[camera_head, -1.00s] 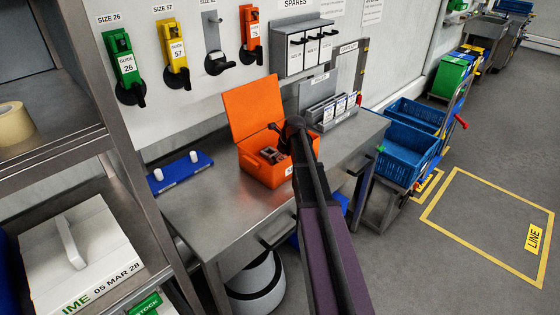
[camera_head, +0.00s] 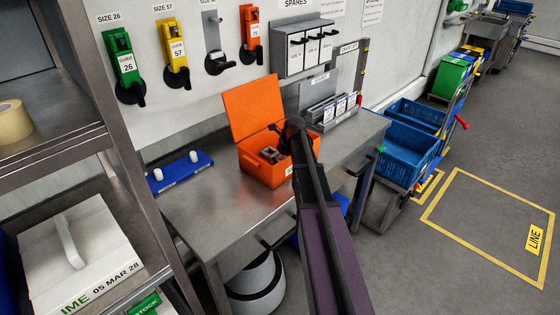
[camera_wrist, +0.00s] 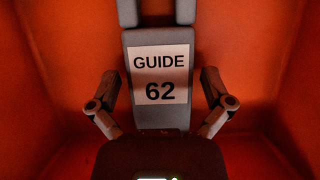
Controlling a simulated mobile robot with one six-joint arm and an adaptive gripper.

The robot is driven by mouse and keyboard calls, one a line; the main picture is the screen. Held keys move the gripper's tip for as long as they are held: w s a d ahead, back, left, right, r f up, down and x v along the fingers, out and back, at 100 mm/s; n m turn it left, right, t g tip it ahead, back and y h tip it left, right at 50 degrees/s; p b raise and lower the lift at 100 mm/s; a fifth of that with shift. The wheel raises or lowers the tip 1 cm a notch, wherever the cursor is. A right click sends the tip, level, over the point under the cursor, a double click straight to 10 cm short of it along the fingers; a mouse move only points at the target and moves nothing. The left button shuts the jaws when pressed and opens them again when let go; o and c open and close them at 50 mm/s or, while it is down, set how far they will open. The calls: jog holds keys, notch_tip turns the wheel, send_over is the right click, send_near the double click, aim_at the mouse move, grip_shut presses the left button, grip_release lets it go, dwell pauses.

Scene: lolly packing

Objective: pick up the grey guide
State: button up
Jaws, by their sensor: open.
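The grey guide (camera_wrist: 160,58), with a white label reading GUIDE 62, lies inside the orange box (camera_head: 264,178) and fills the middle of the wrist view. A grey part of it also shows inside the box in the head view (camera_head: 269,153). My gripper (camera_wrist: 160,108) is open, with one finger on each side of the guide. Small gaps appear between the fingers and the guide's edges, and I cannot tell whether they touch. My wrist hides the guide's lower end. In the head view my arm covers the right side of the box and most of the gripper.
The box stands on a steel bench (camera_head: 215,208), its lid (camera_head: 254,104) open at the back. A blue peg block (camera_head: 180,172) lies to the left. A card rack (camera_head: 333,112) stands behind right. Green (camera_head: 123,66), yellow (camera_head: 176,54) and orange (camera_head: 251,33) guides hang on the wall.

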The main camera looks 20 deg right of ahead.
aim_at(280, 158)
jog(key=shift+c, duration=0.2)
jog(key=c, duration=1.1)
jog(key=shift+o, duration=0.2)
jog(key=shift+r, duration=0.25)
notch_tip(280, 158, up, 18)
jog(key=p, duration=1.8)
jog(key=shift+p, duration=0.3)
